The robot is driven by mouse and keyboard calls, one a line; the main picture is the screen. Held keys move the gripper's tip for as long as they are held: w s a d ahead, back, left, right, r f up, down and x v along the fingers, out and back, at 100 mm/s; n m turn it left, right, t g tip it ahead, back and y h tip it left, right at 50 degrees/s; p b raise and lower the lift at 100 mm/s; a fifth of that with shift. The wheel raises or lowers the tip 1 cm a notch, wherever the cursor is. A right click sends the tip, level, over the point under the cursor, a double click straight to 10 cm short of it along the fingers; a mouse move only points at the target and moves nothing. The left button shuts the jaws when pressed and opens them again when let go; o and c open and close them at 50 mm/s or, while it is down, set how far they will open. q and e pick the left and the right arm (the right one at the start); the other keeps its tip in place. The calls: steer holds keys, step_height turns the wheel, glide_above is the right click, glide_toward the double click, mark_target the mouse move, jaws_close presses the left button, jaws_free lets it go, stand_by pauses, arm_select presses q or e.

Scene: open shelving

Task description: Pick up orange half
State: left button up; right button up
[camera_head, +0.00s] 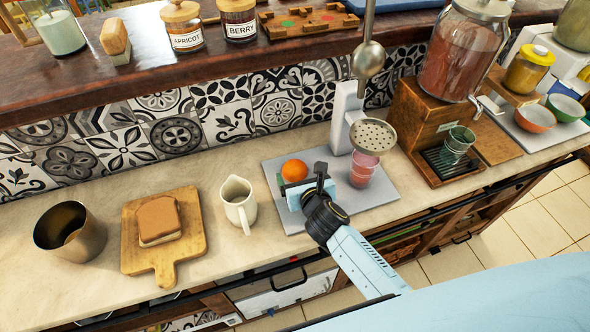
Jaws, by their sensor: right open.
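An orange half (295,171) sits on a grey board (376,194) on the counter, its rounded orange side showing. My right gripper (304,184) is just in front of it, over the board, and hides its lower front part. The jaws are open; I cannot tell whether they touch the orange. A white juicer (345,118) stands on the same board, with a pink-filled glass (362,168) under its perforated metal cup. My left gripper is not in view.
A cream jug (238,203) stands left of the board. Further left are a cutting board (165,272) with bread (159,220) and a metal cup (69,232). A drink dispenser (462,55) on a wooden stand is to the right. A raised ledge with jars runs behind.

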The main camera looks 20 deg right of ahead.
mark_target(296, 169)
steer(key=x, duration=0.3)
steer(key=shift+w+f+b, duration=0.15)
steer(key=shift+w+b, duration=0.1)
steer(key=shift+b, duration=0.05)
steer(key=c, duration=1.1)
